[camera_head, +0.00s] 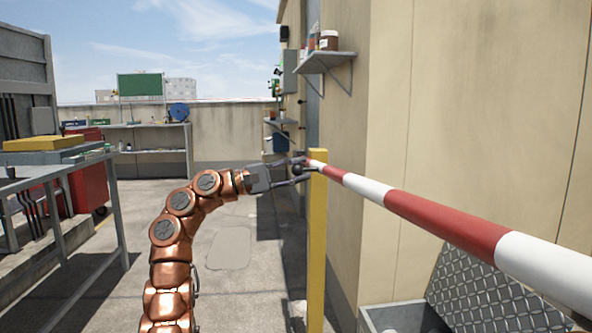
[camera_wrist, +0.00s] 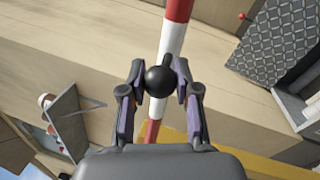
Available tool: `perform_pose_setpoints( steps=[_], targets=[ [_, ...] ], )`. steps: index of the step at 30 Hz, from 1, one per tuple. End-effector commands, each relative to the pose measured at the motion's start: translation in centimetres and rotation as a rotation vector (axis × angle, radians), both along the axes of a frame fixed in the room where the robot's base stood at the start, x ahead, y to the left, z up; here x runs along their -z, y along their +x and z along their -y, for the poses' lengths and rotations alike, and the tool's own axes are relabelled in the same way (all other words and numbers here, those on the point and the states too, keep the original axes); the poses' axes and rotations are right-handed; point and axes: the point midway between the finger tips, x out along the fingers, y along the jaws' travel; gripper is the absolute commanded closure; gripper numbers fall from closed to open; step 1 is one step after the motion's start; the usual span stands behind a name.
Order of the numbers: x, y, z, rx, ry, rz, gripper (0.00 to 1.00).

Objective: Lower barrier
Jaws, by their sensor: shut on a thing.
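The barrier is a red and white striped pole (camera_head: 434,215) that runs from the near right edge to the top of a yellow post (camera_head: 317,240). It also shows in the wrist view (camera_wrist: 172,38). A black ball knob (camera_wrist: 160,80) sits at the pole near its far end. My gripper (camera_head: 301,171) is at the post's top, with its fingers on both sides of the knob. In the wrist view my gripper (camera_wrist: 160,88) is shut on the knob. The knob partly hides the pole behind it.
A beige wall with a small shelf (camera_head: 325,58) stands behind the pole. A tread-plate panel (camera_head: 482,298) and an open grey bin (camera_head: 402,318) are below it. A grey bench (camera_head: 62,180) is at left. The floor between is clear.

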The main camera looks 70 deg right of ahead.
Motion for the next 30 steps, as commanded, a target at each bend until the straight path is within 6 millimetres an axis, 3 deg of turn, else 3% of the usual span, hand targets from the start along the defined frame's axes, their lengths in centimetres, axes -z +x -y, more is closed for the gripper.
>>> perform_pose_setpoints(
  steps=[4, 5, 12, 23, 30],
  targets=[
    [0.0, 0.4, 0.0, -0.007, 0.001, -0.002, 1.00],
    [0.0, 0.4, 0.0, -0.007, 0.002, -0.002, 0.67],
    [0.0, 0.3, -0.1, -0.007, 0.001, -0.002, 0.43],
    [0.0, 0.6, -0.2, -0.007, 0.001, -0.002, 0.43],
    [0.6, 3.1, -1.8, -0.006, 0.000, 0.001, 0.43]
  ],
)
